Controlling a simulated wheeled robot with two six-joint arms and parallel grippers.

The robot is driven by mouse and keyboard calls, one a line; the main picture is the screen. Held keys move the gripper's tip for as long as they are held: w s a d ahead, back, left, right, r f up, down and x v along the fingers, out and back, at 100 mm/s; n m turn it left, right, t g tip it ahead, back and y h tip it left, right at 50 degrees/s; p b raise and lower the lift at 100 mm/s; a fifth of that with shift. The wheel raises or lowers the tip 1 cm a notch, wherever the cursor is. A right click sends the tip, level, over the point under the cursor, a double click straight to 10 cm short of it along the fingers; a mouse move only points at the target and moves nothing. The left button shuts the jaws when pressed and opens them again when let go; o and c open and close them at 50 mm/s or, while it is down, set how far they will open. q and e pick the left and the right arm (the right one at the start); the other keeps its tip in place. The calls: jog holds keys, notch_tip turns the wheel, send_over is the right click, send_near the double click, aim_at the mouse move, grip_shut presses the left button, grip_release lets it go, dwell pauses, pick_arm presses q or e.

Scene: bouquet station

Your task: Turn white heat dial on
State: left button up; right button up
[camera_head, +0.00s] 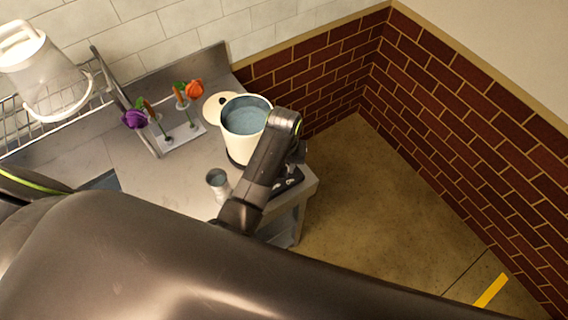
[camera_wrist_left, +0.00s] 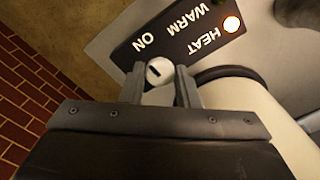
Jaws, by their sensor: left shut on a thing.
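A white heat dial (camera_wrist_left: 158,71) with a short dark mark sits on a black control panel (camera_wrist_left: 172,36) in the left wrist view. White words ON, WARM and HEAT are on the panel, and an orange lamp (camera_wrist_left: 232,24) glows beside HEAT. My left gripper (camera_wrist_left: 160,84) is shut on the dial, one finger on each side. In the head view the black panel (camera_head: 291,184) shows partly at the table's front right corner, below my arm. The cream pot (camera_head: 238,145) holding water stands behind it, partly hidden by my arm. My right gripper is not in view.
A metal cup (camera_head: 218,183) stands left of my wrist. A lid (camera_head: 219,107) lies behind the pot. Orange and purple flowers (camera_head: 135,119) stand in a white holder (camera_head: 181,136). A white watering can (camera_head: 40,75) is on the rack. Floor right of the table is clear.

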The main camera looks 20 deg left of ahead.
pick_arm(q)
jog(key=shift+m, duration=0.5)
jog(key=o, duration=1)
jog(key=shift+c, duration=0.2)
